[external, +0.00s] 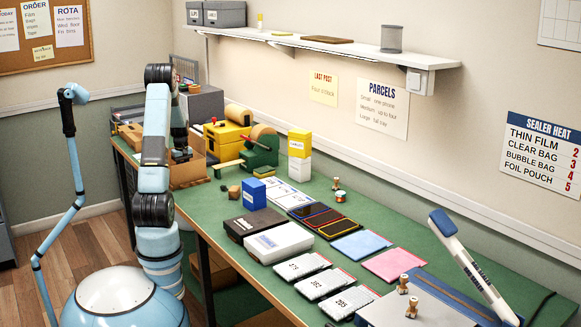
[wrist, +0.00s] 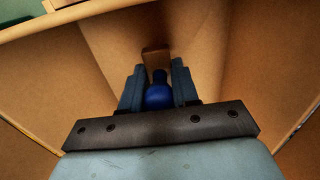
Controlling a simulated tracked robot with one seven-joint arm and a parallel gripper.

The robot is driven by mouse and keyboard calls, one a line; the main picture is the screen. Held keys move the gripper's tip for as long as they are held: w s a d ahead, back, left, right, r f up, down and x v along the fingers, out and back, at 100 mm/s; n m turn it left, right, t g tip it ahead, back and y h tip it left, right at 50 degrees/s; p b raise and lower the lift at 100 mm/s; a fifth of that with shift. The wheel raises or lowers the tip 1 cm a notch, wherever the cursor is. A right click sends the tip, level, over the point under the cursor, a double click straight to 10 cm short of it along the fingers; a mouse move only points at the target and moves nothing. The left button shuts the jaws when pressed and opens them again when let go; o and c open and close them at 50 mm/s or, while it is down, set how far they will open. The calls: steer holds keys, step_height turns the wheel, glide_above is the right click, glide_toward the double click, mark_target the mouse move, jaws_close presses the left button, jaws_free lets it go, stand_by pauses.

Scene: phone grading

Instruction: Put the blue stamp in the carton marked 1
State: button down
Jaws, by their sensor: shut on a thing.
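In the wrist view my gripper (wrist: 157,74) is shut on the blue stamp (wrist: 159,97). Its rounded blue handle sits between the two fingers. A small brown block (wrist: 156,55) shows just beyond the fingertips; it looks like the stamp's base, but I cannot tell for sure. The fingers point down into an open cardboard carton (wrist: 205,45), with its walls around them. In the external view the carton (external: 188,174) stands at the far left end of the green bench, partly behind my arm. No number is readable on it. I cannot tell whether the stamp touches the carton floor.
A yellow machine (external: 226,137) and a green tape dispenser (external: 262,150) stand right of the carton. A blue box (external: 253,194) and a dark box (external: 247,224) are nearer. A shelf (external: 330,44) overhangs the back.

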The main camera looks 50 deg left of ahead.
steer(key=shift+f, duration=1.1)
steer(key=shift+f, duration=0.1)
steer(key=c, duration=0.8)
jaws_free()
steer(key=shift+c, duration=0.2)
step_height(320, 180, up, 12)
steer(key=shift+r, duration=0.1)
